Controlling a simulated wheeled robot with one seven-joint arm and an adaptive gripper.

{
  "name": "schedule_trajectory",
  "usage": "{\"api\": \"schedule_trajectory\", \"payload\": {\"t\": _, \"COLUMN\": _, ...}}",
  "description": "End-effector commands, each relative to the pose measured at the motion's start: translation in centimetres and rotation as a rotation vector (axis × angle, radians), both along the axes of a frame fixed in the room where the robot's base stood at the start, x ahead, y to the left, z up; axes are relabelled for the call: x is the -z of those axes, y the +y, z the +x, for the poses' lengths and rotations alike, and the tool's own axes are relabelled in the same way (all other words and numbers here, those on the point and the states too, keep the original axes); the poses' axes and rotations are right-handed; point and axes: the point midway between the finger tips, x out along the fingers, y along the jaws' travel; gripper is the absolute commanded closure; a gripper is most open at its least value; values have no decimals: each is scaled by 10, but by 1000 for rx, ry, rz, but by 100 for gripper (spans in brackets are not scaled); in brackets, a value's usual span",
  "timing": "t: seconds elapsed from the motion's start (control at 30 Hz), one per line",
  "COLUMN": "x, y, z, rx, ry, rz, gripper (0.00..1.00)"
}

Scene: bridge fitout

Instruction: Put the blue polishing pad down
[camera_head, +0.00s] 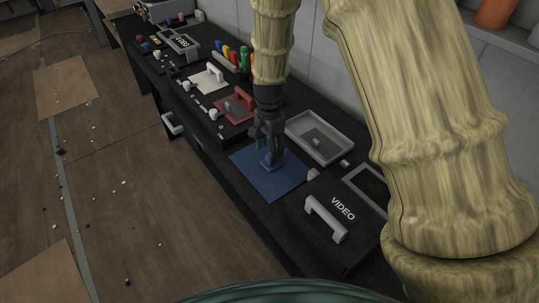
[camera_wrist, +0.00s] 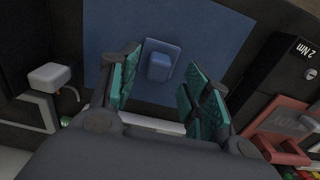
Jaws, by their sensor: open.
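The blue polishing pad (camera_head: 270,163) rests on a flat blue mat (camera_head: 261,184) on the dark bench. In the wrist view the pad (camera_wrist: 159,66) is a blue block with a raised middle, lying on the blue mat (camera_wrist: 216,40). My gripper (camera_head: 268,146) is directly over the pad, pointing down. In the wrist view my gripper (camera_wrist: 163,88) has its teal-lined fingers spread apart, with the pad showing beyond and between them. The fingers do not appear to touch the pad.
A grey tray (camera_head: 345,150) stands right of the mat. A dark VIDEO case (camera_head: 335,222) with a pale handle is in front. A red-handled piece (camera_head: 236,105), a white-handled plate (camera_head: 208,82) and several coloured tools (camera_head: 232,57) lie farther back. The wall borders the bench.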

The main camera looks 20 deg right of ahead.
Motion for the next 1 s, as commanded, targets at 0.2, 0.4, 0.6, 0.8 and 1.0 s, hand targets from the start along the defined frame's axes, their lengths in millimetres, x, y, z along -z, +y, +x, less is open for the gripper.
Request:
{"api": "schedule_trajectory", "payload": {"t": 0.2, "x": -28, "y": 0, "z": 0, "rx": -1, "ry": -1, "rz": -1, "gripper": 52}}
{"api": "schedule_trajectory", "payload": {"t": 0.4, "x": -54, "y": 0, "z": 0, "rx": -1, "ry": -2, "rz": 0, "gripper": 52}}
{"api": "schedule_trajectory", "payload": {"t": 0.6, "x": -70, "y": 0, "z": 0, "rx": 0, "ry": 0, "rz": 0, "gripper": 52}}
{"api": "schedule_trajectory", "payload": {"t": 0.8, "x": -75, "y": 0, "z": 0, "rx": 0, "ry": 1, "rz": 0, "gripper": 52}}
{"api": "schedule_trajectory", "payload": {"t": 1.0, "x": -75, "y": 0, "z": 0, "rx": -1, "ry": 1, "rz": 0, "gripper": 52}}
